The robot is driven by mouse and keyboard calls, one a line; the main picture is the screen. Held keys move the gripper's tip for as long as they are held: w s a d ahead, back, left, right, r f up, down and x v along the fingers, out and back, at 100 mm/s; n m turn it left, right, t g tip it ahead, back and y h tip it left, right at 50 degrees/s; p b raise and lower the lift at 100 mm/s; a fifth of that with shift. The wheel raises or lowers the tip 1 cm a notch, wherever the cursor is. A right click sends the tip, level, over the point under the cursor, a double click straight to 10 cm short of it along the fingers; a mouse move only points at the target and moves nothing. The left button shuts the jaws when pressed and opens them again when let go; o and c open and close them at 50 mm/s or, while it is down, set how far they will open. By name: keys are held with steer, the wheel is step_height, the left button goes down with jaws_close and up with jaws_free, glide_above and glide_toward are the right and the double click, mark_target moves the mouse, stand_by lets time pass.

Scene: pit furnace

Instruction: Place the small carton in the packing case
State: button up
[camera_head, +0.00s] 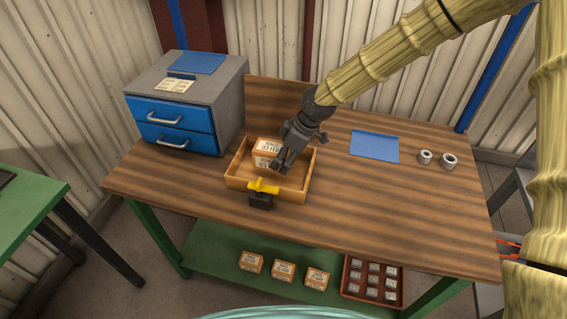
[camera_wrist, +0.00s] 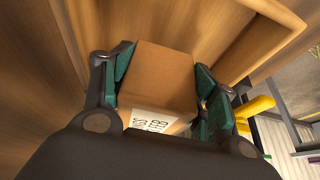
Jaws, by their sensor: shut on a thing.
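The small carton (camera_head: 267,151) is a brown box with a white printed label. In the head view it is inside the outline of the packing case (camera_head: 236,183), an open wooden tray on the bench, toward its back left. My gripper (camera_head: 281,163) reaches down into the case from the right and is shut on the carton. In the wrist view the carton (camera_wrist: 164,78) sits between the two green-padded fingers of my gripper (camera_wrist: 160,95), with the case's wooden wall (camera_wrist: 262,45) beside it. I cannot tell whether the carton touches the case floor.
A yellow-handled black device (camera_head: 262,194) stands at the case's front edge. A drawer cabinet (camera_head: 185,100) is at the back left. A blue mat (camera_head: 375,146) and two metal rings (camera_head: 437,159) lie to the right. Cartons (camera_head: 284,271) and a red tray (camera_head: 346,285) are on the shelf below.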

steer(key=shift+f+p, duration=0.35)
steer(key=shift+f, duration=1.3)
steer(key=shift+f, duration=0.1)
steer(key=o, duration=1.5)
steer(key=shift+c, duration=0.2)
steer(key=b+v, duration=0.2)
steer(key=v, duration=1)
steer(key=shift+a, duration=0.1)
